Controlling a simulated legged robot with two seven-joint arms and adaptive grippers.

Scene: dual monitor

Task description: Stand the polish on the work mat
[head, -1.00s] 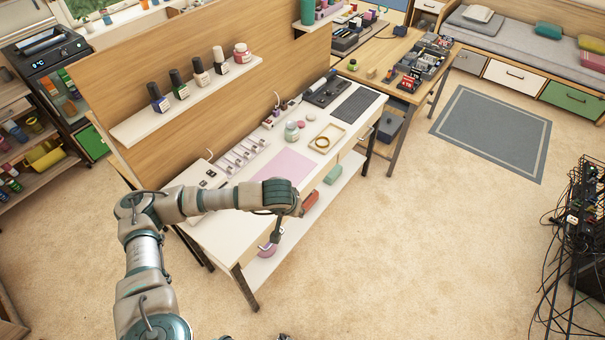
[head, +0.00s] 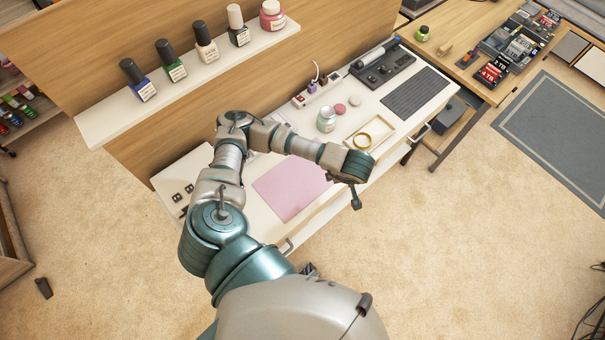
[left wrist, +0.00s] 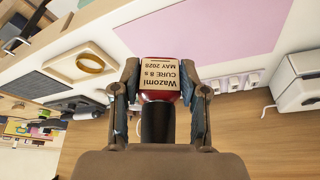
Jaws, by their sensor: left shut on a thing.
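My left gripper is shut on a red polish bottle (left wrist: 160,95) with a black cap and a cream label reading "Wazomi CURE 8 s MAY 2028". The left wrist view shows the gripper's two fingers (left wrist: 159,80) on either side of the bottle. In the head view the left hand (head: 352,170) is at the front of the desk, right of the pink work mat; I cannot make out the bottle there. The flat mat (head: 288,192) is bare where it shows, and my arm hides part of it. It also shows in the left wrist view (left wrist: 215,30), apart from the bottle. My right gripper is out of view.
A shelf (head: 115,115) above the desk holds several polish bottles and a pink jar (head: 271,15). On the desk, a glass jar (head: 326,119), a tray (head: 352,146) with a gold ring and a keyboard (head: 417,92) lie beyond the mat.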

